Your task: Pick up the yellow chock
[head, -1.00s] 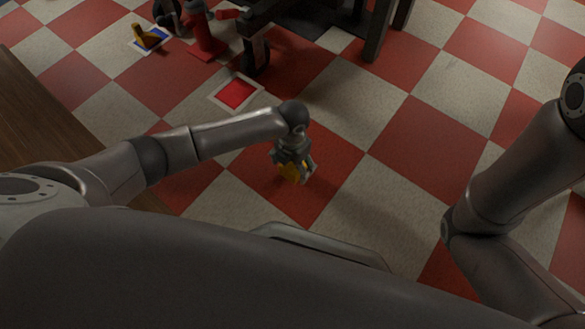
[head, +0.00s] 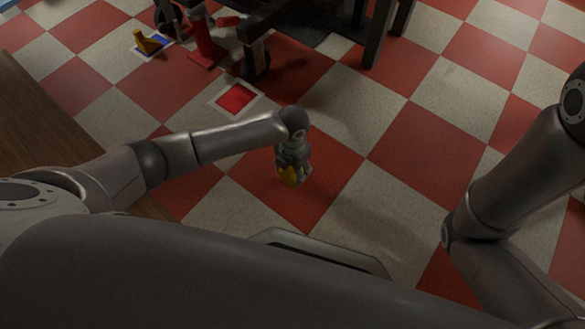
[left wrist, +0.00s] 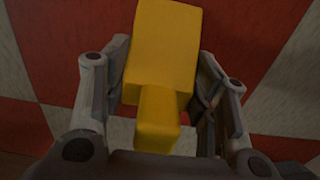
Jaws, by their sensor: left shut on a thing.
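A yellow chock (left wrist: 163,50) is between the fingers of my left gripper (head: 292,178). In the left wrist view it fills the space between the two jaws, its narrower part toward the palm. In the head view a bit of the chock (head: 288,175) shows at the fingertips, above the checkered floor; the rest is hidden by the fingers. My left gripper is shut on it. Another yellow chock (head: 147,43) stands on the floor at the upper left, by a blue square (head: 158,41). My right arm is at the right edge; its gripper is out of view.
A red square with a pale border (head: 235,98) lies on the floor ahead of my left gripper. A dark wheeled frame (head: 256,55) and a red stand (head: 204,45) are at the top. A wooden surface (head: 35,135) is at the left. The floor at the centre right is clear.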

